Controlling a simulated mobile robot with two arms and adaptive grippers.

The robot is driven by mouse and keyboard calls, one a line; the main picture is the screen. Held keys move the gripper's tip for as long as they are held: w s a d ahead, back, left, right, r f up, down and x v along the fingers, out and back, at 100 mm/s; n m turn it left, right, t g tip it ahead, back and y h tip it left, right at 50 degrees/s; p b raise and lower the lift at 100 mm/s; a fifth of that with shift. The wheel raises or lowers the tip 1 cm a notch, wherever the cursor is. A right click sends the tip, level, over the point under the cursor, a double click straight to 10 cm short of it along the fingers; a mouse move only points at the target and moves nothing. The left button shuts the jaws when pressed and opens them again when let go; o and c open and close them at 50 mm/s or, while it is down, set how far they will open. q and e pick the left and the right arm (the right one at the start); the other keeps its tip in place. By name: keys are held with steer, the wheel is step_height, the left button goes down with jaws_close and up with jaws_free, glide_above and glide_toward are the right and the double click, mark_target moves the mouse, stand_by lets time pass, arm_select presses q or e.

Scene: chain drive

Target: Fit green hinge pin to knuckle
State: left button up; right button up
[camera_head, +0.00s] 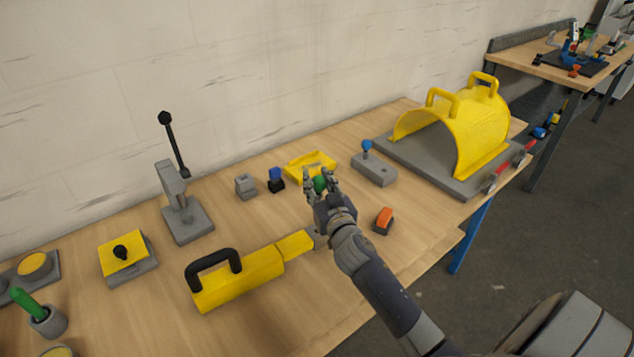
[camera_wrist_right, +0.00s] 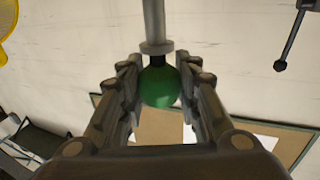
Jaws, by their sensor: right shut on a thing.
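My right gripper (camera_head: 320,178) is shut on a green ball-shaped knob (camera_head: 319,184), held above the wooden table in front of a yellow tray. In the right wrist view, the green knob (camera_wrist_right: 159,87) sits between the fingers of the right gripper (camera_wrist_right: 160,95). A grey shaft with a collar (camera_wrist_right: 156,35) extends from the knob, away from the gripper. The shaft's far end is out of that view. I cannot tell which piece is the knuckle. My left gripper is not in view.
A yellow tool with a black handle (camera_head: 238,281) lies left of my right arm. An orange-topped block (camera_head: 383,220) is at its right. A blue-knobbed grey block (camera_head: 374,169), yellow tray (camera_head: 310,162), small grey block (camera_head: 245,186) and yellow arched cover (camera_head: 465,130) stand behind or beside it.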

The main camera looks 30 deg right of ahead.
steer(key=shift+a+f+b, duration=0.1)
steer(key=shift+f+b, duration=0.5)
step_height(320, 180, down, 4)
steer(key=b, duration=0.3)
steer(key=shift+f+b, duration=0.25)
steer(key=shift+b, duration=0.2)
stand_by(1.2)
steer(key=shift+f+b, duration=2.7)
steer(key=shift+f, duration=0.8)
steer(key=shift+c, duration=0.2)
